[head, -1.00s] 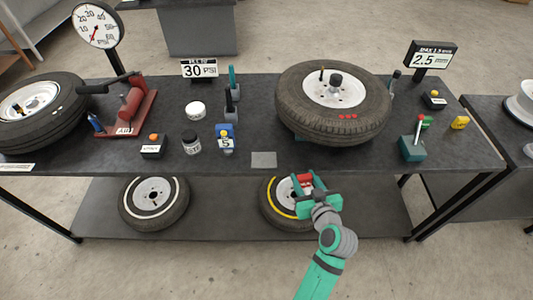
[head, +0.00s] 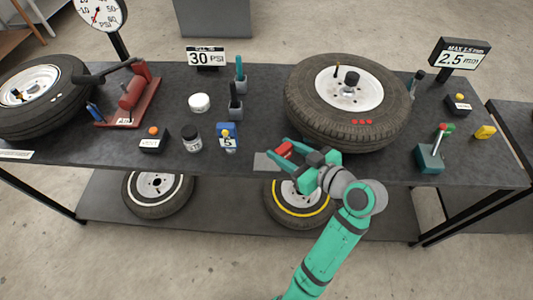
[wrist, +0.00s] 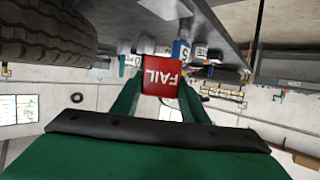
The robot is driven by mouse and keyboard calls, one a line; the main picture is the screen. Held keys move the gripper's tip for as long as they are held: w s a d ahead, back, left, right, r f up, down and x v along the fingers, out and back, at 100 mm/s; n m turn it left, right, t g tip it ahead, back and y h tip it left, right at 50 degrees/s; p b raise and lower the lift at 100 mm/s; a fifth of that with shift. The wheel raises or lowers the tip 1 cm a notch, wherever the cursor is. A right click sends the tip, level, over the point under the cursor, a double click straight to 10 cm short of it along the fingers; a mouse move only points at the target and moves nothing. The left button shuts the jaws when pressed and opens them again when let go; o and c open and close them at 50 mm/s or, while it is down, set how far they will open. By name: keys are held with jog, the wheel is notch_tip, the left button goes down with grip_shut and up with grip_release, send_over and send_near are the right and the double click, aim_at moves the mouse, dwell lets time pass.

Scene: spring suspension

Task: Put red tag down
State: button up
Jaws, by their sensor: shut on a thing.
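A red tag (head: 284,149) is held between the fingers of my gripper (head: 280,150) in the head view. In the wrist view the red tag (wrist: 162,77) shows the white word "FAIL", upside down, between the green fingers. My gripper is shut on it, above the front edge of the dark table, close to a small grey plate (head: 263,163). The gripper hides part of that plate, and I cannot tell how high the tag is above it.
A large tire (head: 310,118) lies on the table (head: 252,110) just behind and right of my gripper. A blue "5" block (head: 227,138), a dark jar (head: 192,140) and a labelled box (head: 154,140) stand to the left. A teal box (head: 430,158) stands at the right.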

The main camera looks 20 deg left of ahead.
jog(key=w+a+f, duration=0.1)
jog(key=a+f, duration=0.1)
jog(key=w+a+f, duration=0.1)
jog(key=a+f, duration=0.1)
jog(key=w+a+f, duration=0.1)
jog(key=a+f, duration=0.1)
jog(key=shift+w+f, duration=0.5)
jog(key=shift+f, duration=1.45)
jog(key=shift+f, duration=0.1)
jog(key=o, duration=1)
jog(key=shift+o, duration=0.2)
jog(key=v, duration=1.2)
